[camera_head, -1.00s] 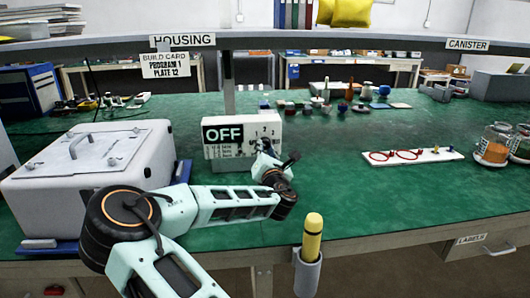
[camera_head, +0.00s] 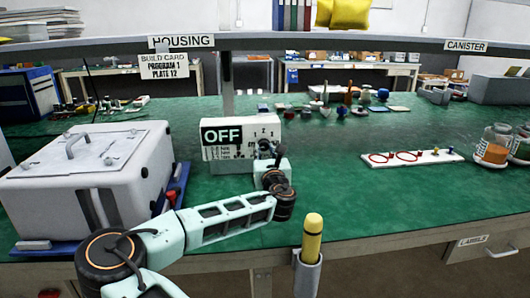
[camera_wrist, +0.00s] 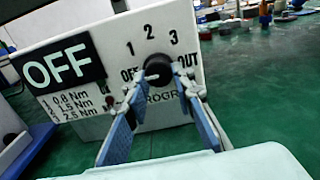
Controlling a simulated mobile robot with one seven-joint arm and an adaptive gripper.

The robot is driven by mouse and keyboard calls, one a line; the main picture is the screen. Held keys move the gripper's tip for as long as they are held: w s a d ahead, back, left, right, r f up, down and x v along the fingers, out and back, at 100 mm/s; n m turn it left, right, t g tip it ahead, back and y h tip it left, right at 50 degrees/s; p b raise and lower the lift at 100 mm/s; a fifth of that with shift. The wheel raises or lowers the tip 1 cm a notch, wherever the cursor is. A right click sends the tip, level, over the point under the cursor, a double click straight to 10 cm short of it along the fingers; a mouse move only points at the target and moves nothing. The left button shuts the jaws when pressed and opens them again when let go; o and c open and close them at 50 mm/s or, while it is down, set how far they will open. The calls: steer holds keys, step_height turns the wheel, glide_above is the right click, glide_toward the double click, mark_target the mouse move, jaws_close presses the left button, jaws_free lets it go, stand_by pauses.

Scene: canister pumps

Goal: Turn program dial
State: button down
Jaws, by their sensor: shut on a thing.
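The program dial (camera_wrist: 159,69) is a black round knob on the front of a white box, with OFF, 1, 2, 3 and OUT marked around it in the wrist view. The white box (camera_head: 231,153) stands on the green bench and shows a black OFF display (camera_head: 222,135). My gripper (camera_wrist: 168,92) has its two blue-grey fingers on either side of the dial, shut on it. In the head view my gripper (camera_head: 265,150) covers the box's right part. The dial's exact pointer direction is hard to tell.
A build card (camera_head: 165,65) reading program 1, plate 12 hangs above. A large white housing (camera_head: 87,180) stands at left. A white board with red rings (camera_head: 412,156) and jars (camera_head: 494,146) are at right. A yellow-topped tool (camera_head: 312,238) stands at the front edge.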

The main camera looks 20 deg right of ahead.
stand_by(0.3)
steer(key=c, duration=1.6)
jaws_free()
steer(key=v, duration=1.2)
steer(key=shift+r, duration=0.1)
